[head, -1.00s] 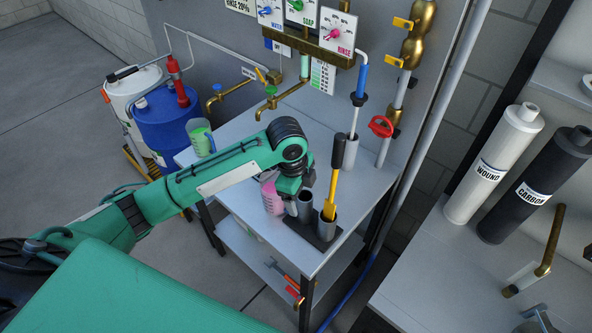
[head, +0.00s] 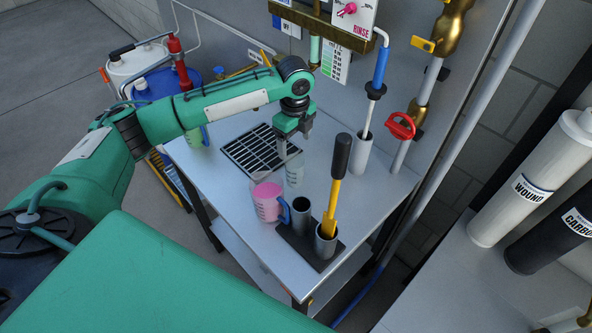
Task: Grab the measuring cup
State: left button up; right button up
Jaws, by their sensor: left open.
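A measuring cup with pink liquid and a blue handle (head: 268,203) stands upright on the grey work table (head: 205,172). A clear cup (head: 295,175) stands just behind it, partly hidden by my gripper. My left gripper (head: 293,148) points down above the clear cup, behind the pink one. It is open, with its fingers apart and nothing visible between them. I cannot tell whether a finger touches the clear cup. My right gripper is not in view.
A black holder with grey tubes (head: 301,215) and a yellow tool with a black handle (head: 336,185) stand right of the pink cup. A drain grate (head: 262,150) lies behind. A white tube with a blue-handled brush (head: 361,152) stands at the back right.

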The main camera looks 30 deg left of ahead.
aim_at(295, 163)
pick_arm(q)
notch_tip(295, 163, down, 9)
jog(key=p, duration=0.3)
jog(key=shift+w+a+f, duration=0.1)
jog(key=shift+f, duration=0.3)
jog(key=c, duration=1.1)
jog(key=shift+o, duration=0.2)
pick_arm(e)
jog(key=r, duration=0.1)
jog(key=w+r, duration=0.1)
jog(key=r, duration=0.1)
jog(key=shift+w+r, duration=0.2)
pick_arm(q)
jog(key=shift+r, duration=0.1)
